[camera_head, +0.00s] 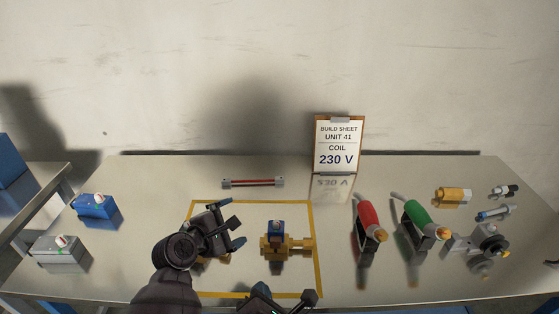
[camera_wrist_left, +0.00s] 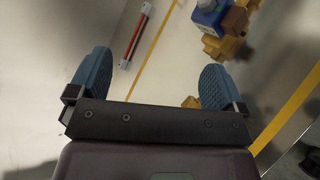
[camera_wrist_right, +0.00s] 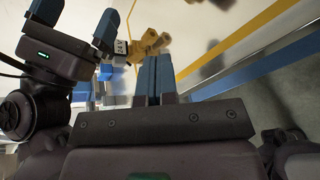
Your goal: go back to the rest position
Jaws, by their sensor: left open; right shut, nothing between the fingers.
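My left gripper (camera_head: 238,222) is open and empty above the left part of the yellow taped rectangle (camera_head: 316,250). Its two blue fingers stand apart in the left wrist view (camera_wrist_left: 155,80). My right gripper (camera_head: 262,288) is at the bottom edge of the head view, mostly cut off. In the right wrist view (camera_wrist_right: 154,72) its fingers are shut together with nothing between them. A brass valve body (camera_head: 298,245) with a blue coil (camera_head: 277,228) on it stands inside the rectangle, apart from both grippers.
A red-barred rod (camera_head: 252,183) lies behind the rectangle. Blue (camera_head: 95,206) and grey (camera_head: 60,253) boxes stand left. Red (camera_head: 367,213) and green (camera_head: 417,212) handled tools, and brass and metal fittings (camera_head: 453,195), stand right. A build sheet (camera_head: 338,145) reads 230 V.

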